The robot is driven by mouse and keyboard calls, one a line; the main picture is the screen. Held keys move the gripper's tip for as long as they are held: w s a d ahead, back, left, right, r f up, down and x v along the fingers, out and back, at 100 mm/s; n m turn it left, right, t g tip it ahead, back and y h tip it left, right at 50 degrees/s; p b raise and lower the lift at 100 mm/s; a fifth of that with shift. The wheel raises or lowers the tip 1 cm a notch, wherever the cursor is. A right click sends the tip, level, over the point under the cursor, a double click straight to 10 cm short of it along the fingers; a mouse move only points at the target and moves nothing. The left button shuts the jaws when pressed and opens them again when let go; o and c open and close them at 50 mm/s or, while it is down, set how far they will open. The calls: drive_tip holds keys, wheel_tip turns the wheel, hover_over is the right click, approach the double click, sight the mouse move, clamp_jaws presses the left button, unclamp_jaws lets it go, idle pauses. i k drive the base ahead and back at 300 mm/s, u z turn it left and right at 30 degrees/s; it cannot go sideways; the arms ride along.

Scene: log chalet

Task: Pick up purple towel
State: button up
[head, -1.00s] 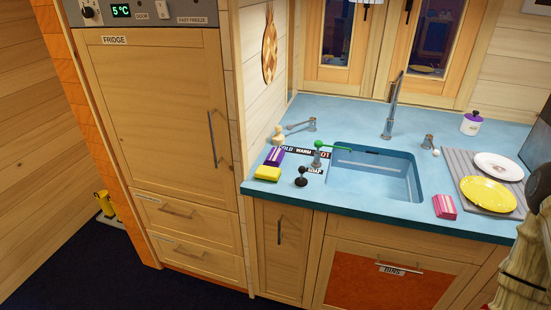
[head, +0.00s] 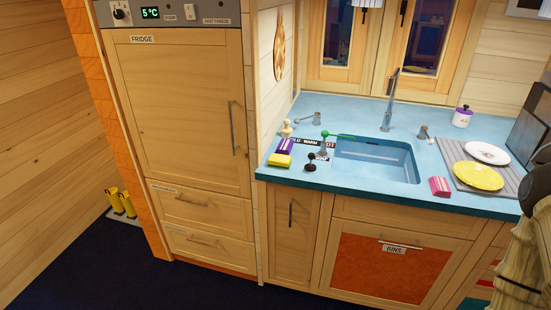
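A small folded purple towel (head: 285,146) with a paler stripe lies on the blue counter (head: 300,182), left of the sink. It sits just behind a folded yellow cloth (head: 279,160); I cannot tell whether the two touch. A folded pink striped cloth (head: 440,187) lies on the counter right of the sink. My gripper is not in view, so its opening and anything in it are hidden.
The sink (head: 374,157) is set into the counter, with a tall tap (head: 390,100) behind it. A dark-knobbed lever (head: 310,161) stands near the yellow cloth. Plates lie on a grey mat (head: 450,155) at right. The fridge (head: 182,100) stands left; dark floor is clear in front.

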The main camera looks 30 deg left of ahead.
sight(285, 147)
drive_tip(key=k, duration=0.75)
drive_tip(key=u, duration=0.85)
drive_tip(key=i, duration=0.6)
drive_tip(key=u, duration=0.55)
drive_tip(key=i, duration=0.7)
drive_tip(key=z, duration=0.2)
